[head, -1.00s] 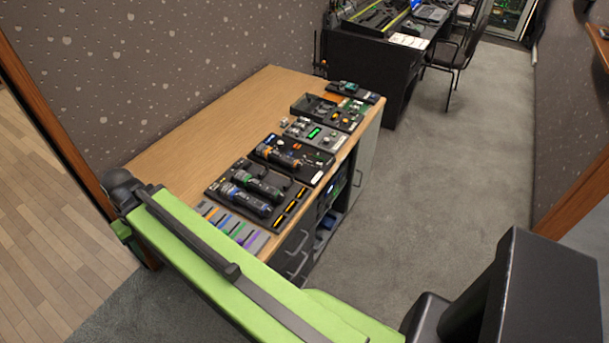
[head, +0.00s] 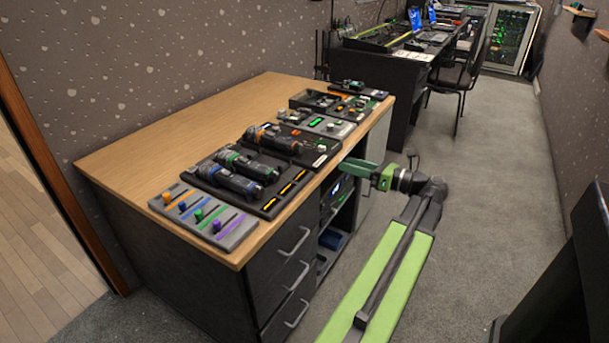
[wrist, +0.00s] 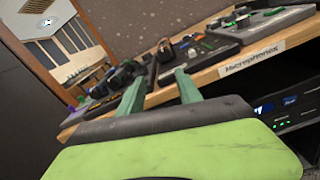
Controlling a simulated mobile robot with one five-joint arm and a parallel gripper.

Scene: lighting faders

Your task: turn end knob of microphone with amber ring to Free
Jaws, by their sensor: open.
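The microphone with the amber ring (head: 275,139) lies on a dark board on the wooden desk, the farthest of three microphones in the head view. Its end knob is too small to read. The microphones with the green ring (head: 250,163) and the blue ring (head: 228,182) lie nearer on another dark board. My gripper (head: 354,166) is open and empty, off the desk's right edge, to the right of the amber-ringed microphone and apart from it. In the wrist view my open fingers (wrist: 160,88) point toward the desk edge; the dark microphones there are hard to tell apart.
A grey fader panel (head: 205,215) lies at the desk's near corner. Control boards (head: 325,125) stand beyond the amber-ringed microphone. A "Microphones" label (wrist: 251,57) is on the desk edge. Drawer handles (head: 292,285) stick out below. The desk's left part is bare; carpet is free at right.

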